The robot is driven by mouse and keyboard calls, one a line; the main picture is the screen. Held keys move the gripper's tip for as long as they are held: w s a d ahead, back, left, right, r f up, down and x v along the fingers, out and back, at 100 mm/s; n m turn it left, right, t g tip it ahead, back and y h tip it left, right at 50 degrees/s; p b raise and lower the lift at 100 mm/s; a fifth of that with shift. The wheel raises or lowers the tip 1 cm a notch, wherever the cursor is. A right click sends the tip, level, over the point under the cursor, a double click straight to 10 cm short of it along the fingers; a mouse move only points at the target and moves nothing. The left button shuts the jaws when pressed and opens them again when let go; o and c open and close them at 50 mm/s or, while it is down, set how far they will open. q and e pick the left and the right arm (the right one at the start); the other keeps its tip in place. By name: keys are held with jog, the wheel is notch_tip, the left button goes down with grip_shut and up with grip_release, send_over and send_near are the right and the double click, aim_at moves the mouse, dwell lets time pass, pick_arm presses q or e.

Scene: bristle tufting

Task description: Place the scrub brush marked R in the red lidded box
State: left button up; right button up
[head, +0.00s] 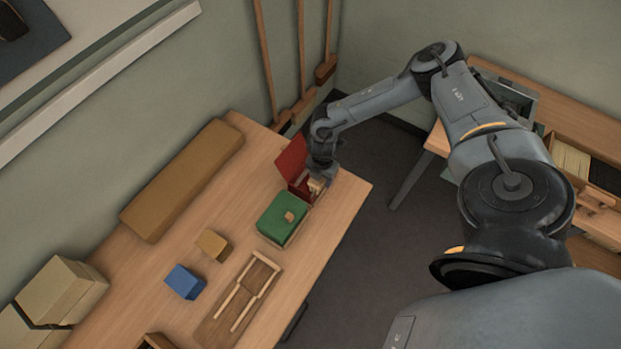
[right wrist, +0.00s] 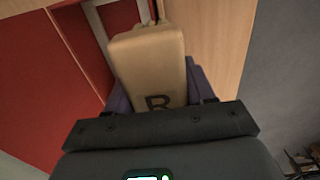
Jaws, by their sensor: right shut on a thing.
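The scrub brush marked R (right wrist: 150,62) is a tan block with a dark R on its face. It fills the middle of the right wrist view, between the jaws of my right gripper (head: 317,181). In the head view the brush (head: 316,186) shows as a small tan piece under the gripper. The red lidded box (head: 291,158) stands near the table's far edge with its lid raised. Its red panels (right wrist: 30,90) fill the left of the right wrist view. My gripper is at the box's right side; I cannot tell if the brush is inside it. My left gripper is not in view.
A green box (head: 275,222) with a small tan piece on top stands just in front of the red box. A tan block (head: 213,244), a blue block (head: 184,281) and a wooden tray (head: 215,325) lie nearer. A long brown block (head: 180,180) lies along the wall.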

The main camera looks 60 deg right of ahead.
jog(key=w+f, duration=0.1)
jog(key=w+d+f, duration=0.1)
jog(key=w, duration=0.1)
jog(key=w+f, duration=0.1)
jog(key=shift+w+d, duration=0.15)
jog(key=shift+w, duration=0.25)
jog(key=shift+f+b, duration=0.4)
jog(key=shift+f, duration=1.5)
jog(key=shift+s+d+f, duration=0.1)
jog(key=shift+d+f, duration=0.05)
jog(key=shift+d, duration=0.05)
jog(key=shift+f, duration=0.1)
